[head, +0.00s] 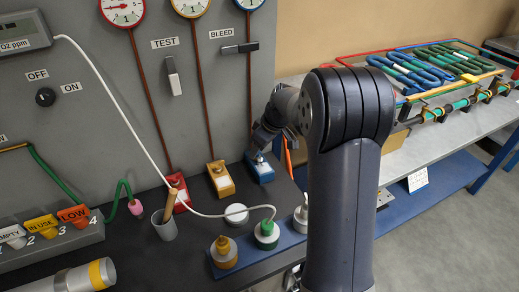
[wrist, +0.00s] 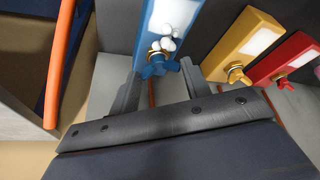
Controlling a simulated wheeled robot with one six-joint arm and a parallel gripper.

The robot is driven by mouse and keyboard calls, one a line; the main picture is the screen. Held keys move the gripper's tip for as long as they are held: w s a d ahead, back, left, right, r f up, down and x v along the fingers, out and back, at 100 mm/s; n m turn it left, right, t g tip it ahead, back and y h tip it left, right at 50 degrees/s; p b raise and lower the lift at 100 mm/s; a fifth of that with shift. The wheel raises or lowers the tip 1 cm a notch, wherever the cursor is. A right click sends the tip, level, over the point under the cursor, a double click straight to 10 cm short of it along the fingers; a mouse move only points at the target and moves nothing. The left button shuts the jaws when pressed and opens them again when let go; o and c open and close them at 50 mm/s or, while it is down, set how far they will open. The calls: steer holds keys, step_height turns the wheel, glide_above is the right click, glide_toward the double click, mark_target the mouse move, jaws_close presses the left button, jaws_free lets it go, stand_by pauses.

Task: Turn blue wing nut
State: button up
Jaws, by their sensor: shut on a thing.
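The blue wing nut (wrist: 156,70) sits on a brass stem at the end of a blue block (wrist: 154,22) in the wrist view. My gripper (wrist: 159,68) is shut on the wing nut, with one finger on either side of its wings. In the head view, the blue block (head: 262,172) stands at the foot of the panel, and my gripper (head: 259,150) reaches it from behind my arm. The wing nut cannot be made out clearly there.
A yellow block (head: 221,180) and a red block (head: 175,195) stand left of the blue one. A white cable (head: 130,115) hangs across the panel to a green-topped fitting (head: 267,236). An orange tube (wrist: 62,60) runs close beside my gripper.

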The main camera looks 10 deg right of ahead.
steer(key=m, duration=0.2)
steer(key=m+t+h, duration=0.1)
steer(key=m, duration=0.2)
steer(key=shift+a+r+h, duration=0.1)
steer(key=shift+a+h, duration=0.1)
steer(key=shift+h, duration=0.1)
stand_by(0.5)
steer(key=o, duration=1)
steer(key=shift+s, duration=0.1)
steer(key=v, duration=1)
steer(key=shift+s+r, duration=0.15)
steer(key=shift+r, duration=0.2)
steer(key=x, duration=1.1)
